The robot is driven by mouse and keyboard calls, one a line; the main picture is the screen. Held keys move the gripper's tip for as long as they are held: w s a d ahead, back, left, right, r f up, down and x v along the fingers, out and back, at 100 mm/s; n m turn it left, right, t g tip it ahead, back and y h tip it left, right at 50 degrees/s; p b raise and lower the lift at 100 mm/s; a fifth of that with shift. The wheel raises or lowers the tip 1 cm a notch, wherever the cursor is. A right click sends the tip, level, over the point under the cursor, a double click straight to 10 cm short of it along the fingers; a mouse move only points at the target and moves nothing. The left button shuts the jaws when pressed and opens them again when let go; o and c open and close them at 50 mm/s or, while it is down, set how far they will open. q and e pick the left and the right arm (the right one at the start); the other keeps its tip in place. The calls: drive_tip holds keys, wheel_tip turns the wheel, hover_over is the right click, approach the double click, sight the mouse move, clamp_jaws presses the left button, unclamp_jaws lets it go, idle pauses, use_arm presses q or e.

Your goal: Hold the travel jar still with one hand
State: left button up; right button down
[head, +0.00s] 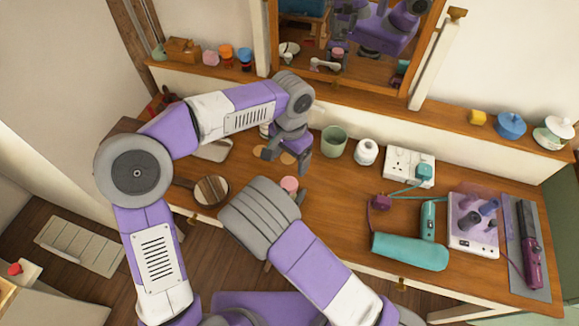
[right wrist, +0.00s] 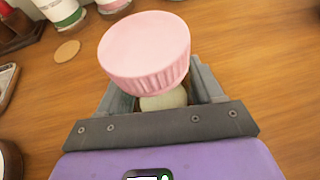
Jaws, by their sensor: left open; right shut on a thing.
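The travel jar has a ribbed pink lid (right wrist: 145,48) and a pale cream body (right wrist: 163,99). In the right wrist view my right gripper (right wrist: 165,92) is shut on the body, just below the lid. In the head view the pink lid (head: 289,184) shows beyond my right wrist, which hides the body and most of that gripper. I cannot tell whether the jar's base touches the table. My left gripper (head: 286,160) is open and empty, pointing down above the table, a little behind the jar and apart from it.
A green cup (head: 334,141) and a white round pot (head: 366,152) stand behind right. Bare wood lies right of the jar.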

use_arm(q)
drive_tip(key=shift+r, duration=0.55)
use_arm(e)
drive_tip(key=shift+c, duration=0.5)
unclamp_jaws()
drive_tip(key=p+v, duration=0.1)
drive_tip(key=v, duration=0.6)
drive_tip(key=shift+s+a, duration=0.1)
drive_tip(key=shift+s, duration=0.1)
use_arm(q)
drive_tip(key=shift+r, duration=0.7)
